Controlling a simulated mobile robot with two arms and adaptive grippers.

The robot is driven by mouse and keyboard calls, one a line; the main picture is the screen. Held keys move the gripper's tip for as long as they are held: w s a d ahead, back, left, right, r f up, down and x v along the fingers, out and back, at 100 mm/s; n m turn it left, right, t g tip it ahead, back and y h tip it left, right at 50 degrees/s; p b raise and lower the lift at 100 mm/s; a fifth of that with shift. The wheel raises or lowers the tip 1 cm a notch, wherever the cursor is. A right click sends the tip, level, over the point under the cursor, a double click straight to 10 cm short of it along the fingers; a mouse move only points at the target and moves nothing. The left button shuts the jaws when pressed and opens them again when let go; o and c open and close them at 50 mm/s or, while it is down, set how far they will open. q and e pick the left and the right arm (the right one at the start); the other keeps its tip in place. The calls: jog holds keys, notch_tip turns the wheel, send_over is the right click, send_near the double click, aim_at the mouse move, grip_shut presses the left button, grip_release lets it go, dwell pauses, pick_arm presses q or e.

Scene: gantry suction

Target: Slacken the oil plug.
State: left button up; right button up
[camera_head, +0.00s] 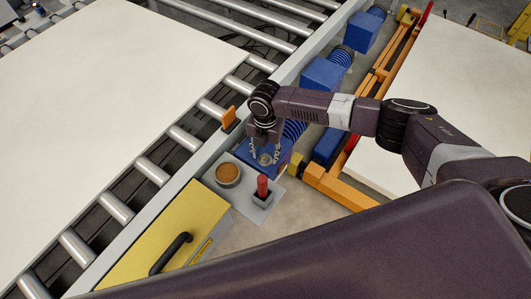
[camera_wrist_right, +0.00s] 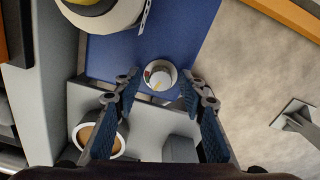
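A small round fitting, which looks like the oil plug (camera_wrist_right: 160,76), sits on the blue housing (camera_wrist_right: 105,55). In the head view the plug (camera_head: 266,158) shows small under my right gripper (camera_head: 265,153), which points down at the blue housing (camera_head: 282,152). Whether the tips are level with the plug is unclear. My left gripper is not in view.
A grey plate (camera_head: 242,200) beside the housing bears a round brown-topped cup (camera_head: 228,174) and a red handle (camera_head: 262,187). A yellow cover (camera_head: 170,228) with a black handle lies nearby. Rollers (camera_head: 152,171) carry a large pale panel (camera_head: 90,90). An orange frame (camera_head: 340,187) stands right.

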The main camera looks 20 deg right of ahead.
aim_at(265, 156)
notch_tip(265, 156, up, 12)
dwell(0.7)
